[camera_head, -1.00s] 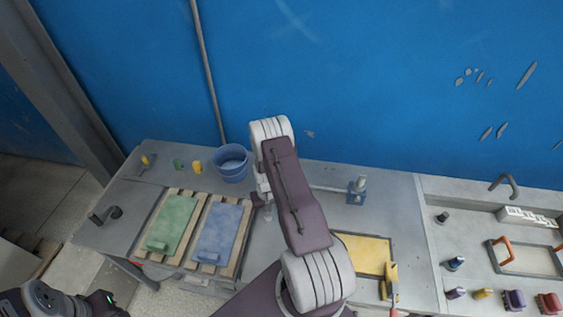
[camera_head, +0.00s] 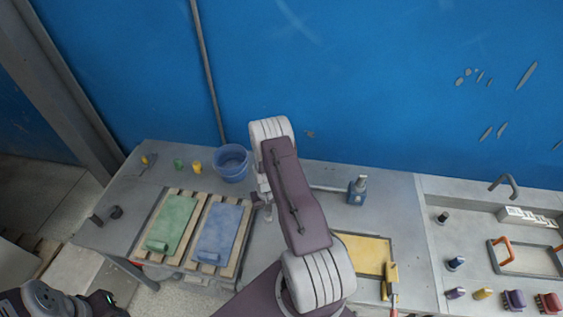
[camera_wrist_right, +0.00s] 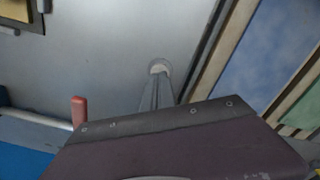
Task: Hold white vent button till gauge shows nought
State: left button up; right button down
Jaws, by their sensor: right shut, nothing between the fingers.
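A pale round button (camera_wrist_right: 160,66) sits on the grey bench top in the right wrist view. My right gripper (camera_wrist_right: 158,76) is shut and empty, its fingertips at the button; whether they press it down I cannot tell. In the head view my right gripper (camera_head: 268,212) points down at the bench beside the blue panel (camera_head: 217,232), and the button is too small to make out there. No gauge face can be read in either view; my right arm covers part of the bench. My left arm shows at the lower left, with its gripper out of view.
A red handle (camera_wrist_right: 79,112) stands near the fingers in the right wrist view. A pipe runs from behind my arm to a blue fitting (camera_head: 357,190). A blue bucket (camera_head: 231,163), green panel (camera_head: 174,222) and yellow panel (camera_head: 362,253) are around. Bare bench lies right of the fitting.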

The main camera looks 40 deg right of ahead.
jog(key=shift+f, duration=0.2)
jog(key=shift+f+b, duration=0.85)
jog(key=shift+b, duration=0.05)
dwell(0.7)
notch_tip(320, 180, up, 7)
jog(key=p, duration=0.5)
jog(key=shift+r, duration=0.15)
jog(key=shift+f, duration=0.2)
